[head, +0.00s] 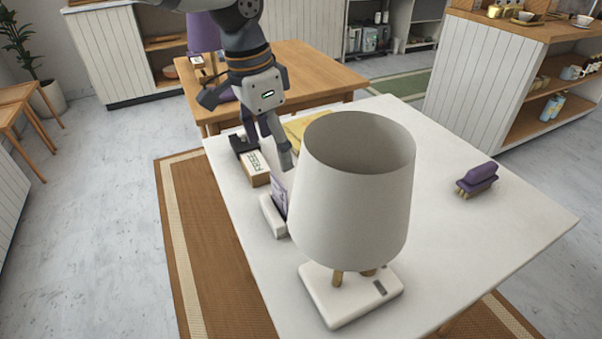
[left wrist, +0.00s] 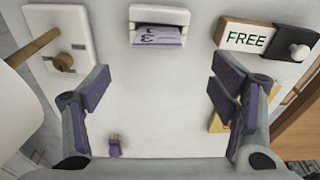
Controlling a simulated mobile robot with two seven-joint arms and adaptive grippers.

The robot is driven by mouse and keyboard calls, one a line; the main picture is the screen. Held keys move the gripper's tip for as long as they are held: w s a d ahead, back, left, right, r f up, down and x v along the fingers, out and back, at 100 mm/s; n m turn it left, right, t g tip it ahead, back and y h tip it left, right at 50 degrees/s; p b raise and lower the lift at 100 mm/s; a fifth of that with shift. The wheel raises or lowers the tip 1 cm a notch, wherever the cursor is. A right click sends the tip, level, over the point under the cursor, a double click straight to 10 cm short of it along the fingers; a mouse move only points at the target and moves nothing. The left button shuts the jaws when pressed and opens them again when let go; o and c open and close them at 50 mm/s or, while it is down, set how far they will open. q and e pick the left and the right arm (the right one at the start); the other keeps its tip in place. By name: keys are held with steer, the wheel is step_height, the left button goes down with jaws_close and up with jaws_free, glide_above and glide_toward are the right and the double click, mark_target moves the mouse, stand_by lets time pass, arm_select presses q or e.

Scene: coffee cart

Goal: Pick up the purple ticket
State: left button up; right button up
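The purple ticket (head: 279,193) stands in a small white holder (head: 268,216) on the white table, left of the lamp; the lampshade is close beside it. In the left wrist view the ticket (left wrist: 158,36) sticks out of the holder (left wrist: 160,14) at the top middle, with dark printing on it. My left gripper (head: 267,146) is above the table, beyond the ticket and beside the lampshade. Its two fingers are spread apart in the left wrist view (left wrist: 158,92), with nothing between them. My right gripper is not in view.
A lamp with a big white shade (head: 352,190) stands in front. A block lettered FREE (left wrist: 248,38) with a dark end is beside the holder. A yellow item (head: 297,131) lies behind the gripper. A purple brush-like object (head: 478,179) sits right. The table's right side is mostly clear.

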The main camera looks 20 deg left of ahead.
mark_target(278, 188)
arm_select(q)
steer(key=f, duration=0.3)
steer(key=f+b, duration=0.1)
steer(key=f, duration=0.6)
steer(key=shift+d+f, duration=0.35)
steer(key=shift+w, duration=0.1)
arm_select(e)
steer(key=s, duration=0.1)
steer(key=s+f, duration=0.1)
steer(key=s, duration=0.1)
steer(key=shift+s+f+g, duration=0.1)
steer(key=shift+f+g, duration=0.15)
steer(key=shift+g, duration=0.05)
arm_select(q)
steer(key=c, duration=0.8)
